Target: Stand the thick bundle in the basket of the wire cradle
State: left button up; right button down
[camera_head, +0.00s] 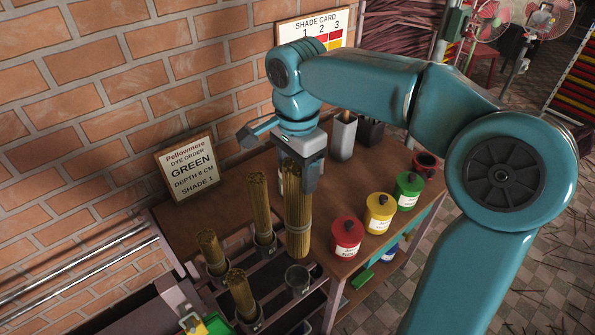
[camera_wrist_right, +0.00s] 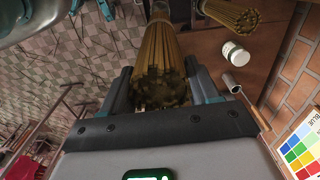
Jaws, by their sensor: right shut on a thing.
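My right gripper (camera_head: 302,172) is shut on the thick bundle (camera_head: 298,215), a tied sheaf of brown sticks held upright. In the right wrist view the bundle (camera_wrist_right: 160,62) stands between the two fingers (camera_wrist_right: 163,92), its cut end towards the camera. The wire cradle (camera_head: 272,282) is below, at the table's front left. One round basket (camera_head: 298,281) is empty; the bundle's lower end shows just above and behind it in the head view. I cannot tell the height gap. Other baskets hold slimmer bundles (camera_head: 259,205), (camera_head: 211,250) and (camera_head: 240,293). My left gripper is not in view.
Red (camera_head: 347,238), yellow (camera_head: 379,213) and green (camera_head: 408,191) jars stand right of the cradle. A green order sign (camera_head: 190,170) stands behind left. A tall grey holder (camera_head: 342,137) stands behind my gripper. A brick wall closes the back.

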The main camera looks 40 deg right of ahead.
notch_tip(320, 180, up, 6)
jog(key=p, duration=0.4)
jog(key=shift+f, duration=0.15)
jog(key=shift+r+p, duration=0.6)
jog(key=shift+r, duration=0.45)
